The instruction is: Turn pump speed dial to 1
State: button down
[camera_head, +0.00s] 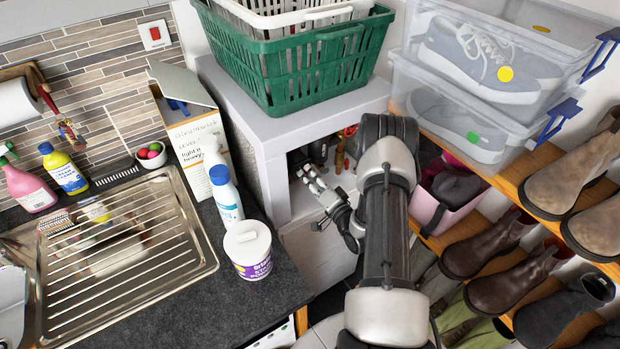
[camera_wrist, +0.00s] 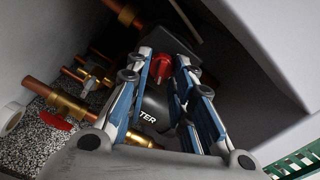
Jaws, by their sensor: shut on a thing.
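The pump (camera_wrist: 153,103) is a dark body with white letters ending in "TER", inside the cupboard in the wrist view. Its speed dial (camera_wrist: 161,67) is a small red knob on the pump, partly hidden by my fingers. My gripper (camera_wrist: 165,63) has its fingertips on either side of the red dial and is shut on it. In the head view my gripper (camera_head: 326,196) reaches into the cupboard opening; the dial cannot be made out there. The number the dial points to is not readable.
Copper pipes (camera_wrist: 45,92) and a red valve handle (camera_wrist: 55,122) lie left of the pump. The white cupboard (camera_head: 285,127) surrounds my gripper, with a green basket (camera_head: 300,70) on top. A boot rack (camera_head: 512,188) stands close on the right.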

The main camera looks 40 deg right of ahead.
jog(key=n+b, duration=1)
jog(key=n, duration=0.1)
jog(key=n+b, duration=0.6)
jog(key=shift+a+r, duration=0.1)
jog(key=shift+a, duration=0.25)
dwell(0.4)
jog(key=c, duration=1.4)
grip_release()
jog(key=shift+c, duration=0.2)
jog(key=s, duration=1.2)
jog(key=shift+a, duration=0.35)
